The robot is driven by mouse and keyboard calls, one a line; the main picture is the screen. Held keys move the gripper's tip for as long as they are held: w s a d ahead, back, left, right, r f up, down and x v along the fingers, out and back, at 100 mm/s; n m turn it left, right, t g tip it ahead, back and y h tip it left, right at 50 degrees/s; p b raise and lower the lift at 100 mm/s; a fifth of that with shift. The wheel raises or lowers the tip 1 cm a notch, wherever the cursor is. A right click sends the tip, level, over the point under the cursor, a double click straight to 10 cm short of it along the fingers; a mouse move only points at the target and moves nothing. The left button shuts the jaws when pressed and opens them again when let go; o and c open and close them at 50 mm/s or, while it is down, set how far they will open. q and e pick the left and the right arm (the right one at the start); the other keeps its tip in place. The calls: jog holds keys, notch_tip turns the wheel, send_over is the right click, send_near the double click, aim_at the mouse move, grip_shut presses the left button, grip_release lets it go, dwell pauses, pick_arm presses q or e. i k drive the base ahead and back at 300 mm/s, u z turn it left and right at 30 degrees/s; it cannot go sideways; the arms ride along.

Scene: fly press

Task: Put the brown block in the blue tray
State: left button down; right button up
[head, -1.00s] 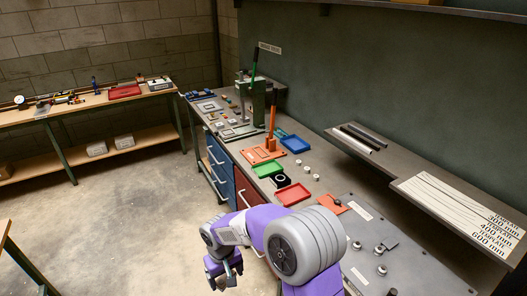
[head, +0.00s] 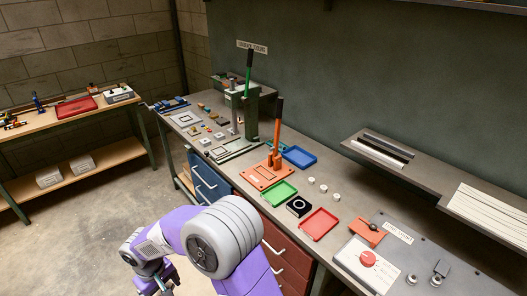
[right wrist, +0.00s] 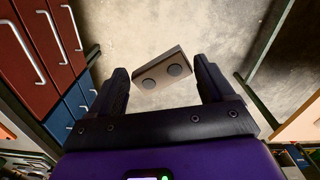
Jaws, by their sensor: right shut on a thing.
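The brown block (right wrist: 163,70) shows in the right wrist view as a grey-brown piece with two dark round spots on its face. It sits slightly tilted between the fingertips of my right gripper (right wrist: 162,82), which is shut on it. In the head view my right gripper (head: 156,283) hangs at the bottom left, in front of the bench and over the floor; the block cannot be made out there. The blue tray (head: 299,157) lies on the bench behind the orange press, towards the wall, and looks empty. My left gripper is not in view.
The orange press (head: 270,172) stands beside the blue tray. Several white pucks (head: 323,188) lie behind. A shelf (head: 385,155) juts from the wall.

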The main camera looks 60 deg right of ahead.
aim_at(299, 159)
jog(key=z, duration=0.2)
jog(key=i, duration=1.7)
jog(key=z, duration=1.65)
jog(key=i, duration=0.8)
jog(key=z, duration=0.9)
jog(key=i, duration=0.65)
jog(key=z, duration=0.2)
